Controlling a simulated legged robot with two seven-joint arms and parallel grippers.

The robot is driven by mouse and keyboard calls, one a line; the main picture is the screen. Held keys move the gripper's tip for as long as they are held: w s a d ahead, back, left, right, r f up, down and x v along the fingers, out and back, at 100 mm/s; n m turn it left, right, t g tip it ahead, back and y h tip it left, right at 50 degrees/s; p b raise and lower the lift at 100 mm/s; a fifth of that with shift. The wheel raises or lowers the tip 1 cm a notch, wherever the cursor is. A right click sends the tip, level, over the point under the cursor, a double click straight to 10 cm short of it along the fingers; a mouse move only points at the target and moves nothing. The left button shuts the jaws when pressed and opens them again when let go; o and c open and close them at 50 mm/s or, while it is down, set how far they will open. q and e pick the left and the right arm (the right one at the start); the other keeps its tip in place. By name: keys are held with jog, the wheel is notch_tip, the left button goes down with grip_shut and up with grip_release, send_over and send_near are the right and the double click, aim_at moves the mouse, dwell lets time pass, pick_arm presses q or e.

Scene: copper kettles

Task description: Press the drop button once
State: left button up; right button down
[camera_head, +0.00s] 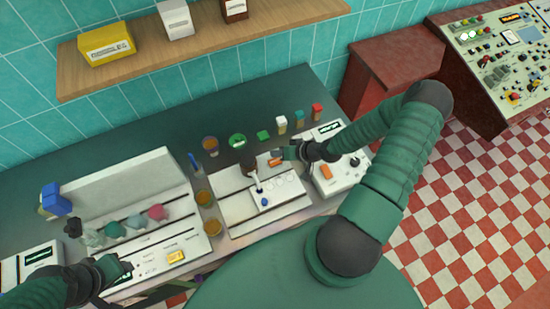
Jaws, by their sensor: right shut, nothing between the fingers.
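Several buttons are in view, and I cannot read which is marked drop. A yellow lit button (177,256) sits on the front of the left machine (150,262). A small blue button (264,202) is on the middle white device (240,213), and an orange button (326,172) is on the right white box (345,178). My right gripper (286,155) is shut and empty above the back right of the middle device, beside an orange piece (276,161). My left gripper (122,270) is over the left machine's front edge, left of the yellow button; its fingers are unclear.
Pink and teal round pieces (157,212) sit on the left machine. Amber cups (212,227) stand between the machines. Small coloured blocks (281,125) line the counter's back. A wooden shelf (200,50) with boxes hangs above. A control console (500,60) stands far right.

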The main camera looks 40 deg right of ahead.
notch_tip(320, 180, up, 3)
jog(key=shift+f+p, duration=0.1)
jog(key=shift+p, duration=0.9)
